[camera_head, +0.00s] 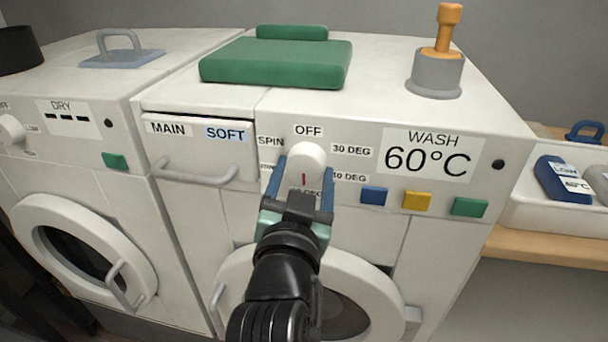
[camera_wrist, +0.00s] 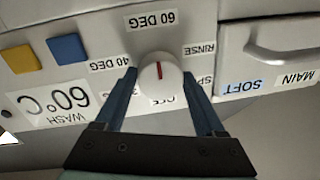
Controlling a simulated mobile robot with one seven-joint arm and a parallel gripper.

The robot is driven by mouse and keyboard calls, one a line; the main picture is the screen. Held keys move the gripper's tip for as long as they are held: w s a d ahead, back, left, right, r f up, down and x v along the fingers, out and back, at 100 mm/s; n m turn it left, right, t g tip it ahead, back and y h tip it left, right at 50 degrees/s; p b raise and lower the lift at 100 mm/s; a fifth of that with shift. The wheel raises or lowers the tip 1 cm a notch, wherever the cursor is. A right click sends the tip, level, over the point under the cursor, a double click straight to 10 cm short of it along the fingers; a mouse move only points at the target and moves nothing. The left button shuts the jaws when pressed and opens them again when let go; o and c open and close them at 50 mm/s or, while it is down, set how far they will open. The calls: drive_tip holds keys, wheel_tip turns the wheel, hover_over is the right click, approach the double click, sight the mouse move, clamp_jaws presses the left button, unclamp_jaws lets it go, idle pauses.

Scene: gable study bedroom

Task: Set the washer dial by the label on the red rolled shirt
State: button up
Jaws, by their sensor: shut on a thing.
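The washer dial (camera_head: 306,156) is a white round knob on the white washer's front panel, with a red pointer line. My gripper (camera_head: 304,174) has its two blue fingers shut on either side of the dial. The pointer points down in the head view. In the wrist view the dial (camera_wrist: 160,76) shows its pointer towards the 60 DEG label (camera_wrist: 153,20). Other labels around it read OFF, SPIN, RINSE, 30 DEG and 40 DEG. The washer display (camera_head: 428,155) reads WASH 60°C. No red rolled shirt shows in either view.
Blue (camera_head: 374,196), yellow (camera_head: 416,201) and green (camera_head: 469,206) buttons sit right of the dial. The drawer handle (camera_head: 196,172) juts out at left. A blue labelled item (camera_head: 563,180) lies in a white tray at right. A green block (camera_head: 277,62) lies on top.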

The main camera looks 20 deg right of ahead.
drive_tip(key=o, duration=1.3)
drive_tip(key=shift+o, duration=0.2)
drive_tip(key=shift+s, duration=0.1)
drive_tip(key=p+v, duration=0.3)
drive_tip(key=v, duration=0.9)
drive_tip(key=shift+s+a, duration=0.3)
